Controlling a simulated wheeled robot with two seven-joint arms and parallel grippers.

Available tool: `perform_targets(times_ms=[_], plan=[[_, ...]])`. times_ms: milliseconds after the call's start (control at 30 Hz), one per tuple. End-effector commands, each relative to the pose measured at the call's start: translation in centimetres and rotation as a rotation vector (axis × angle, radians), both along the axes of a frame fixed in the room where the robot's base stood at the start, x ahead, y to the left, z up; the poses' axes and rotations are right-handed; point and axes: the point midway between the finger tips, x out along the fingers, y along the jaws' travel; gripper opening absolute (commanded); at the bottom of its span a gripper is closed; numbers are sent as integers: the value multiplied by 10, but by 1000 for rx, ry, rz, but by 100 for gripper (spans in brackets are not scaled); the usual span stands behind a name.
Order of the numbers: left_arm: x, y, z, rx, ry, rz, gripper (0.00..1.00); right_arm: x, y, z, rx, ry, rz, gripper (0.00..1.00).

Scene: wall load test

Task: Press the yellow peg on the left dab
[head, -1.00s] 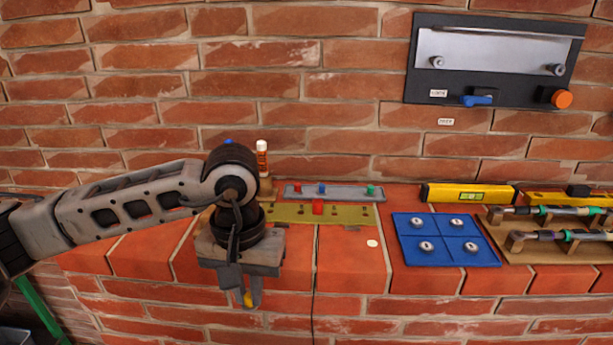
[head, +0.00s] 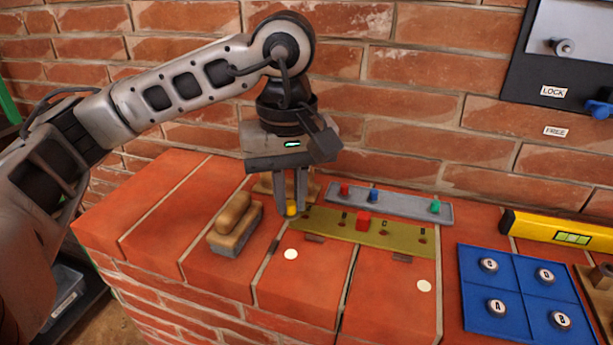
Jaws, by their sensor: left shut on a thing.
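My left gripper (head: 291,206) points down at the left end of the olive strip and is shut on the yellow peg (head: 291,211). Only the peg's rounded yellow end shows between the fingertips. The left dab (head: 290,254) is a white round spot on the brick ledge, below the gripper in the picture and apart from the peg. A second white dab (head: 424,286) lies farther right. My right gripper is not in view.
The olive strip (head: 390,236) carries a red block (head: 363,221). Behind it lies a grey tray (head: 408,208) with red, blue and green pegs. A wooden-handled brush (head: 236,225) lies left of the left dab. A blue board (head: 480,265) lies right.

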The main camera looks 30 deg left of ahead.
Motion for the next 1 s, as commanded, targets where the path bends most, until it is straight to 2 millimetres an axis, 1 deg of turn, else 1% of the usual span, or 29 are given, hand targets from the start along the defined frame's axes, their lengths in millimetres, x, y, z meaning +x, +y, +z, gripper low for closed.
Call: perform_targets(times_ms=[267,367,567,600,700,833,1000], plan=[[0,0,-15,1,1,-1,0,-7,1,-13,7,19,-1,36],[0,0,-24,1,1,-1,0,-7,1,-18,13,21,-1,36],[-1,0,-44,1,2,0,0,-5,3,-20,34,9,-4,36],[-1,0,-50,0,1,0,0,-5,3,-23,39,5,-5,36],[0,0,-59,0,0,-1,0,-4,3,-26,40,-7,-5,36],[0,0,-66,0,0,-1,0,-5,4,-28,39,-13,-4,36],[0,0,-68,1,-1,-1,0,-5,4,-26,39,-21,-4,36]])
